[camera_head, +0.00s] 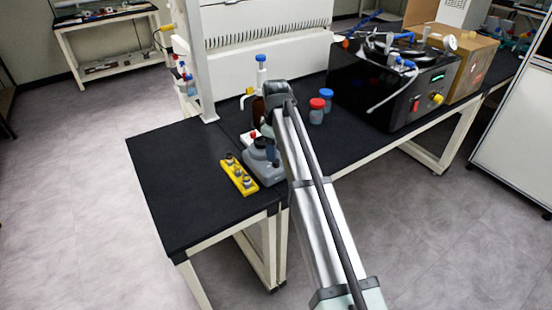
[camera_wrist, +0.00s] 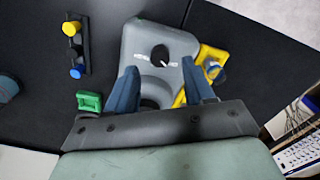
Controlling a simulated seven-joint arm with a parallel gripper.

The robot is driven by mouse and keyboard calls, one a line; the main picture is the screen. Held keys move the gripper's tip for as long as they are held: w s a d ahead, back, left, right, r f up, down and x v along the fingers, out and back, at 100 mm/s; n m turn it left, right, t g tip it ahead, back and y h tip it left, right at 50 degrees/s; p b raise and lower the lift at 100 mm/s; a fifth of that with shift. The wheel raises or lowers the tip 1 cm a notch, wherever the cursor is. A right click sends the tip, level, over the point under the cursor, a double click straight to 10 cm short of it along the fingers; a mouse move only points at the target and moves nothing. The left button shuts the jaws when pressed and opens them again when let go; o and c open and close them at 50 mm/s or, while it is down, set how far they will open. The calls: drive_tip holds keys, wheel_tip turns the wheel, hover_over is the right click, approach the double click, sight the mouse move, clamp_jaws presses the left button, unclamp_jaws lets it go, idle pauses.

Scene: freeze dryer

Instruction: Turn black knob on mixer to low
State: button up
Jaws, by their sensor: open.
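The mixer is a grey body with a rounded base (camera_wrist: 144,40); in the head view its base (camera_head: 264,174) sits near the front edge of the black bench, partly hidden by my arm. Its black knob (camera_wrist: 160,53) is on the upper face, with a white pointer mark on its lower right and small white labels around it, too small to read. My gripper (camera_wrist: 160,69) is open, with its two blue fingers pointing toward the mixer. The knob lies just beyond and between the fingertips in the wrist view; I cannot tell the height gap. Nothing is between the fingers touching them.
A yellow rack (camera_head: 238,178) with small vials stands close beside the mixer. Red-capped (camera_head: 317,112) and blue-capped (camera_head: 326,98) bottles and an amber bottle (camera_head: 258,108) stand behind. The black freeze dryer (camera_head: 375,97) is to the right. The bench's left end is clear.

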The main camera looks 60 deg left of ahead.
sight(276, 163)
drive_tip(key=shift+f, duration=2)
drive_tip(key=shift+c, duration=0.4)
clamp_jaws()
